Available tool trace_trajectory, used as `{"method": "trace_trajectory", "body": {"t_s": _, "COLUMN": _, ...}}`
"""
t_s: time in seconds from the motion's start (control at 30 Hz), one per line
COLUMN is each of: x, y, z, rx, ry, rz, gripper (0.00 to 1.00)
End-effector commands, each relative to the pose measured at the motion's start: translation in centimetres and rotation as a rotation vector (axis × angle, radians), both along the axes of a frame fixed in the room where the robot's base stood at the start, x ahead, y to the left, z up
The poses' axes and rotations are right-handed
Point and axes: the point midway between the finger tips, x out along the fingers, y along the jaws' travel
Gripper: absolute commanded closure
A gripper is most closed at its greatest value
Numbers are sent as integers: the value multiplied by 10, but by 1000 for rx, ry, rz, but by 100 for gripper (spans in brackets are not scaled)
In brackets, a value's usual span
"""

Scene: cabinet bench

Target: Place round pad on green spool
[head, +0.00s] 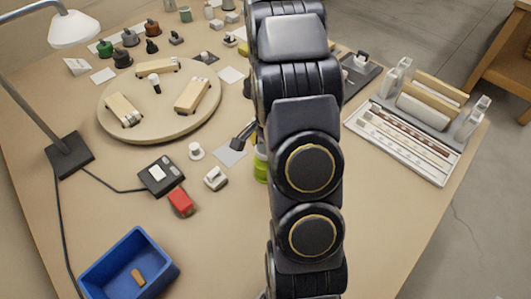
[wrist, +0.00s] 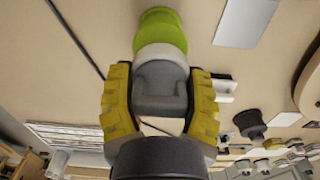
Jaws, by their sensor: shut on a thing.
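The green spool (head: 261,171) stands on the table, partly hidden behind my arm in the head view. It also shows at the top of the wrist view (wrist: 160,28). My gripper (wrist: 160,80) has its two yellow fingers shut on the round pad, gripping its grey upper part. The pad's pale round part (wrist: 160,52) lies directly against the green spool in the wrist view. I cannot tell whether it rests on the spool or is slightly above it. In the head view my arm hides most of the gripper and the pad.
A round wooden board (head: 150,128) with several wooden blocks is at the left. Small white parts (head: 215,178) and a red block (head: 181,201) lie left of the spool. A blue bin (head: 128,265) is at front left, a rack (head: 405,138) at right. The front right table is clear.

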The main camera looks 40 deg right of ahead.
Motion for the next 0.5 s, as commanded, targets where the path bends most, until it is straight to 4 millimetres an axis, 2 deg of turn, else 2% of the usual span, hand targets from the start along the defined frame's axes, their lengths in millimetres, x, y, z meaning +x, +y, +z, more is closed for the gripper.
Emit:
{"method": "trace_trajectory", "body": {"t_s": 0.2, "x": 0, "y": 0, "z": -31, "rx": 5, "ry": 4, "rz": -1, "gripper": 72}}
{"method": "trace_trajectory", "body": {"t_s": 0.5, "x": 1, "y": -1, "z": -33, "rx": 1, "ry": 1, "rz": 0, "gripper": 72}}
